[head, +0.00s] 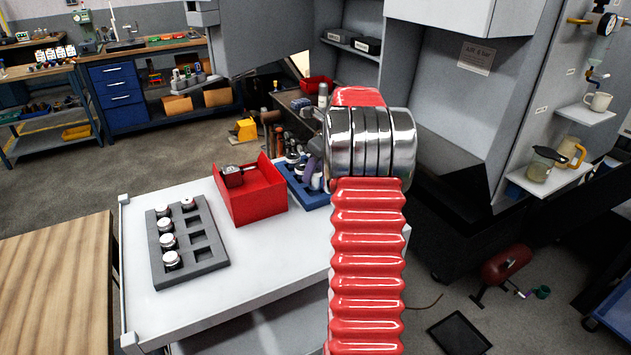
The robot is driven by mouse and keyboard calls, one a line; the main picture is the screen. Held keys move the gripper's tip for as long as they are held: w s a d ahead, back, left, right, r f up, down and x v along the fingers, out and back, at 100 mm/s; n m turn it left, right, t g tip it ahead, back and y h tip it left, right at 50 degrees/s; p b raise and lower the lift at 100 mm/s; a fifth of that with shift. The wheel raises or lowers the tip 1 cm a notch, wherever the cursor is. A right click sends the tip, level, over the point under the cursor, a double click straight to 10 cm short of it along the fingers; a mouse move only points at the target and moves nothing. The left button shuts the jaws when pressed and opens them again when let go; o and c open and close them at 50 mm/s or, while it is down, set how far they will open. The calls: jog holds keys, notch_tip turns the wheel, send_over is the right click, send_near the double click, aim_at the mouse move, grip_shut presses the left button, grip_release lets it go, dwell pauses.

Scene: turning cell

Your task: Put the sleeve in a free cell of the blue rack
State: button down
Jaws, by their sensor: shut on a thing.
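The blue rack (307,195) stands on the white cart top, right of the red bin. Several shiny pieces with dark parts show at it, and my arm hides its right side, so I cannot tell which cells are free. My red ribbed arm with its silver rings fills the middle of the view in front of it. My gripper is not clearly visible; the arm covers the place where it may be. I cannot pick out a sleeve in it. A small greyish-purple shape beside the rings, over the rack, is too unclear to name.
A grey rack (158,272) on the white cart (262,290) holds several silver round pieces and has empty cells on its right side. A red bin (262,203) holds a dark metal part. A wooden table (55,290) stands at the left. The cart's front is clear.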

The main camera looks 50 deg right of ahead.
aim_at(315, 183)
jog(key=shift+f, duration=1.85)
jog(key=shift+f, duration=0.4)
